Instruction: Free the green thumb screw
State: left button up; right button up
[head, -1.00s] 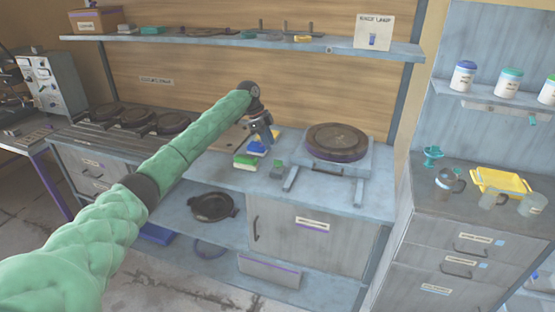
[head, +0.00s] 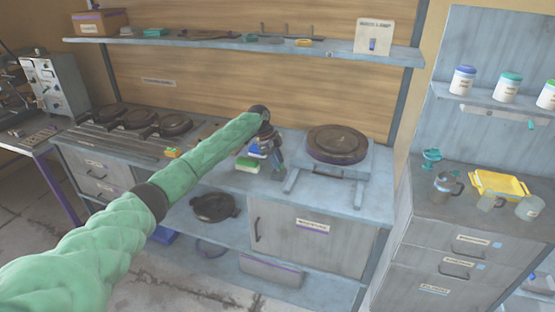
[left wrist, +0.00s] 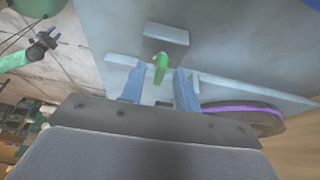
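The small green thumb screw (left wrist: 160,66) stands up near a grey block (left wrist: 168,34) on the blue-grey bench in the left wrist view. My left gripper (left wrist: 160,72) is open, its two blue fingers apart on either side of the screw. I cannot tell whether they touch it. In the head view my left gripper (head: 278,164) is low over the bench, left of the round press plate (head: 337,144), and hides the screw. My right gripper (left wrist: 52,36) shows small and dark at the upper left of the left wrist view; its opening is unclear.
A green and white sponge-like block (head: 247,165) lies just left of my left gripper. The press frame (head: 356,172) stands to its right. Several dark round plates sit on the bench at the left. A shelf (head: 230,41) runs above.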

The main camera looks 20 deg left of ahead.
pick_arm(q)
grip_shut()
